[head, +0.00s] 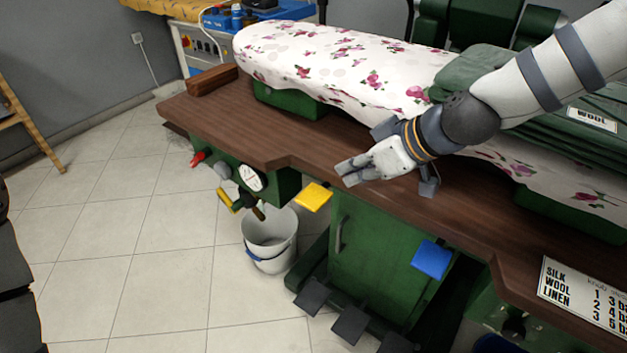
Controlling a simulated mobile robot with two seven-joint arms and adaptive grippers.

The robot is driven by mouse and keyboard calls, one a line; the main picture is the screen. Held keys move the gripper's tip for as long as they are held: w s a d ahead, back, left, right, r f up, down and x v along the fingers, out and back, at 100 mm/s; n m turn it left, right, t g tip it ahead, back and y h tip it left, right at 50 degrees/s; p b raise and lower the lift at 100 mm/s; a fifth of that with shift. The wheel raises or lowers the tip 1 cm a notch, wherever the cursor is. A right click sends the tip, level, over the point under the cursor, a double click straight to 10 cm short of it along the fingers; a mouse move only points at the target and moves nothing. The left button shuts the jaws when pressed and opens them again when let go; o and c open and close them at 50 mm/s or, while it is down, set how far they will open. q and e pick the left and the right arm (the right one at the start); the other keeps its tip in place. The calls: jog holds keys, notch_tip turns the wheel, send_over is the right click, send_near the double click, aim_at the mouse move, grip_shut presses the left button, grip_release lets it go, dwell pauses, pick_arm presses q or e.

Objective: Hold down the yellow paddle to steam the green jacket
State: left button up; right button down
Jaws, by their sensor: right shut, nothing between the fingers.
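The yellow paddle (314,196) sticks out below the front edge of the wooden counter, left of the cabinet door. My right gripper (347,173) is shut and empty, over the counter's front edge. Its fingertips point left, a little above and to the right of the yellow paddle, and look apart from it. The green jacket (465,72) lies on the flowered ironing board (330,58) at the right, with a "WOOL" tag (592,119) on it. My right arm hides part of the jacket. My left gripper is not in view.
A blue paddle (431,259) sits further right under the counter (225,112). A gauge (251,178) and a white bucket (270,234) are left of the yellow paddle. Dark pedals (350,325) stand below.

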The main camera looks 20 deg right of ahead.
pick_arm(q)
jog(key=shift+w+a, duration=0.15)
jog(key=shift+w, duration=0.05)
pick_arm(e)
jog(key=shift+w+a+r+n, duration=0.15)
jog(key=shift+w+r, duration=0.2)
jog(key=shift+r, duration=0.25)
jog(key=shift+w+d+r+n, duration=0.15)
jog(key=shift+w+r, duration=0.2)
jog(key=shift+r, duration=0.2)
jog(key=shift+a, duration=0.1)
jog(key=b, duration=0.3)
send_over(316, 197)
notch_tip(316, 197, down, 10)
jog(key=shift+s+r, duration=0.1)
jog(key=shift+f, duration=0.7)
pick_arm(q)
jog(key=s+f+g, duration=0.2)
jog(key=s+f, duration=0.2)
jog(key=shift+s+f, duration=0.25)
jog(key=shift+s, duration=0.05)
